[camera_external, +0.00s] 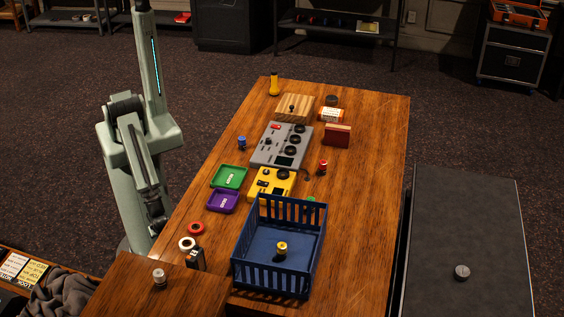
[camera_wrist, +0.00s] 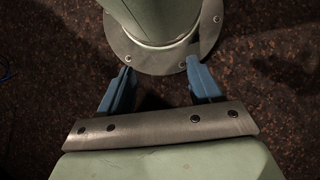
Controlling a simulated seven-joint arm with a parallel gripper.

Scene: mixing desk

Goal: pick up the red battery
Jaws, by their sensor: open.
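The red battery (camera_external: 323,167) looks like a small red cylinder with dark parts. It stands on the wooden table, right of the yellow device (camera_external: 271,184) and the grey mixing panel (camera_external: 272,150). My gripper (camera_wrist: 161,86) shows in the wrist view with its two blue fingers apart and nothing between them. Below it are my own pale green base and dark carpet, so it is away from the table items. The red battery is not in the wrist view. I cannot make out my gripper in the external view.
A blue slatted crate (camera_external: 241,272) holds a yellow cylinder (camera_external: 281,248). A blue cylinder (camera_external: 242,142), green tray (camera_external: 243,177), purple tray (camera_external: 223,209) and tape rolls line the left side. A dark red block (camera_external: 337,135) stands behind the battery. The table's right side is clear.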

